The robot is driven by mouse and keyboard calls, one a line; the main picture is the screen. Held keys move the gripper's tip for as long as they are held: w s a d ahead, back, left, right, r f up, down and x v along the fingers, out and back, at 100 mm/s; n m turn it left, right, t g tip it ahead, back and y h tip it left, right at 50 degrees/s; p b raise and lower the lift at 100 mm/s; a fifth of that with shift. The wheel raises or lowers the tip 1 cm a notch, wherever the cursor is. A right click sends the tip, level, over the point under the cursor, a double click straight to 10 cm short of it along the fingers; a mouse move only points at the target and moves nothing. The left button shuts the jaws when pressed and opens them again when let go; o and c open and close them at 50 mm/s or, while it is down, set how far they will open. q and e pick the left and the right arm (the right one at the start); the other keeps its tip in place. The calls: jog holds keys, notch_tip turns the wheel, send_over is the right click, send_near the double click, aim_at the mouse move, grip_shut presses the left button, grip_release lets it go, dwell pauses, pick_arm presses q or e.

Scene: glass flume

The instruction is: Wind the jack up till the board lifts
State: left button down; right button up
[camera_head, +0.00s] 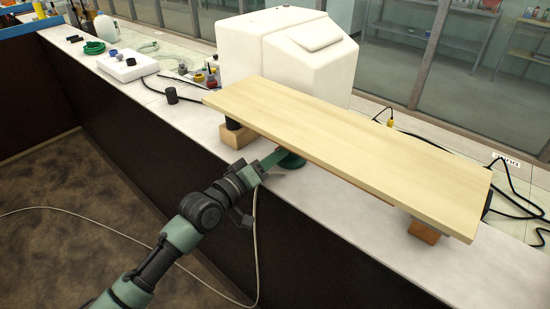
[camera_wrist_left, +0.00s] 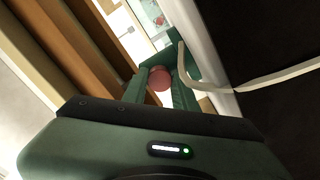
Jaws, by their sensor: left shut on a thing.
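The board (camera_head: 350,140) is a long pale wooden plank lying across the bench. A wooden block (camera_head: 237,136) shows under its left end and another block (camera_head: 424,231) under its right end. I cannot tell whether the board touches them. A dark green round part (camera_head: 291,160), which looks like part of the jack, shows under the front edge; the rest is hidden by the board. My left gripper (camera_head: 272,158) reaches in at that edge. In the left wrist view its fingers (camera_wrist_left: 160,85) are shut on a reddish round knob (camera_wrist_left: 159,79). My right gripper is out of view.
A large white tank (camera_head: 290,55) stands behind the board. Black cables lie at the right. A pale cable hangs by my left arm. The bench's front strip is mostly clear.

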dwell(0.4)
pick_arm(q)
jog(key=c, duration=1.1)
grip_release()
